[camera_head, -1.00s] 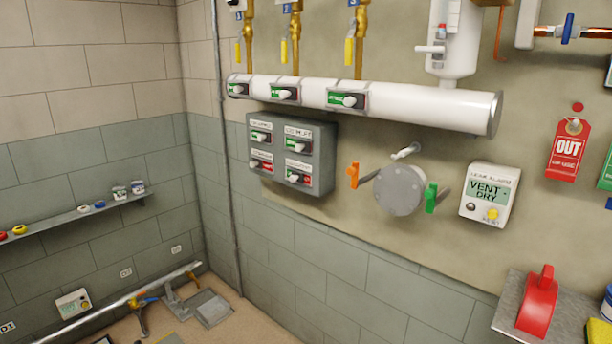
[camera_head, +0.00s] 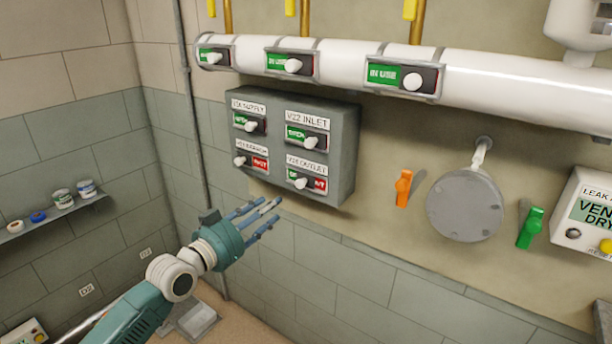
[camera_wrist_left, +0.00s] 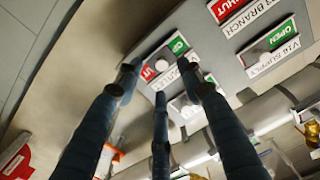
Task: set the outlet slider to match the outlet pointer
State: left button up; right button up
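The outlet slider (camera_head: 318,184), labelled V28 OUTLET, is at the lower right of the grey panel (camera_head: 345,160). Its white knob (camera_head: 300,184) sits near the middle, with green showing to its left and red to its right. The slider also shows in the left wrist view (camera_wrist_left: 178,45), beyond my fingers. My left gripper (camera_head: 262,218) is open and empty, its three fingers spread, below and left of the slider in the head view. Orange (camera_head: 403,188), white (camera_head: 481,152) and green (camera_head: 530,227) handles surround a round disc; I cannot tell which is the outlet pointer. My right gripper is out of view.
The panel also holds the supply slider (camera_head: 250,124), inlet slider (camera_head: 307,138) and branch slider (camera_head: 252,161), close together. A white pipe (camera_head: 500,85) with several IN USE sliders runs above. A leak alarm box (camera_head: 580,225) is at the right.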

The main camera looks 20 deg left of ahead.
aim_at(298, 186)
pick_arm(q)
jog(key=w+d, duration=0.1)
jog(key=w, duration=0.1)
jog(key=w+d+r+p, duration=0.1)
jog(key=w, duration=0.2)
jog(key=w+d, duration=0.2)
jog(key=shift+w+r, duration=0.35)
jog(key=shift+x, duration=0.95)
jog(key=shift+d, duration=0.1)
grip_shut()
jog(key=d+p, duration=0.1)
jog(key=s+d+p, duration=0.1)
jog(key=p, duration=0.1)
jog(key=shift+d+r, duration=0.1)
jog(key=shift+d, duration=0.05)
jog(key=shift+d+p, duration=0.35)
jog(key=shift+f, duration=0.3)
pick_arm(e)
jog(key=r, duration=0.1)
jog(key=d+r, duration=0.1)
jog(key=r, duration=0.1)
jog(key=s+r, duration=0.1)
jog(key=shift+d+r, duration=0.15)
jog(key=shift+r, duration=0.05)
